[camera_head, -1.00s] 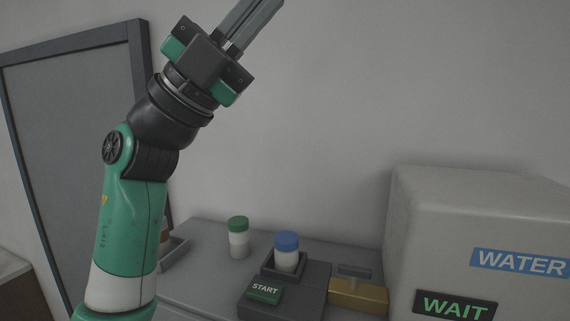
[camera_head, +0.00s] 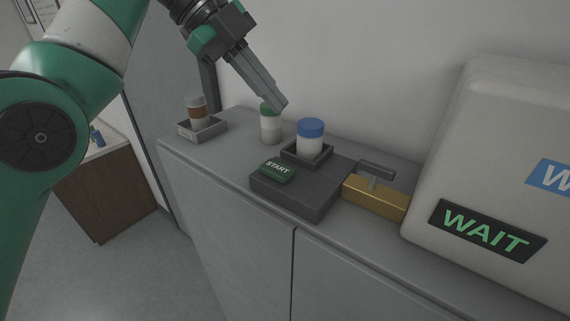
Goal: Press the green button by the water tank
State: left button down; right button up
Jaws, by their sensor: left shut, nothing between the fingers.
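The green START button (camera_head: 277,170) sits on the left part of a dark grey base (camera_head: 300,196) on the grey cabinet top. The water tank (camera_head: 470,150) is a large pale box at the right, with a dark panel reading WAIT (camera_head: 486,230) in green and a blue label (camera_head: 553,177) cut off by the picture edge. My left gripper (camera_head: 276,106) comes in from the upper left, shut and empty. Its fingers point down and right, above and behind the button, and overlap the green-capped jar in the picture. My right gripper is out of view.
A blue-capped jar (camera_head: 311,136) stands in a dark square holder on the base. A green-capped white jar (camera_head: 270,127) stands behind the button. A brown-banded jar (camera_head: 197,110) stands in a grey tray (camera_head: 186,131) at the left. A brass block with a handle (camera_head: 377,197) lies between base and tank.

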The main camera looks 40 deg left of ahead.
aim_at(273, 166)
pick_arm(q)
jog(key=shift+f, duration=0.1)
notch_tip(273, 166, down, 9)
jog(key=b, duration=0.9)
dwell(1.8)
jog(key=shift+f+b, duration=0.25)
jog(key=shift+b, duration=0.1)
jog(key=shift+f+b, duration=0.45)
dwell(0.5)
jog(key=shift+r, duration=0.1)
jog(key=shift+r+p, duration=0.8)
jog(key=shift+p, duration=0.1)
jog(key=shift+r, duration=0.1)
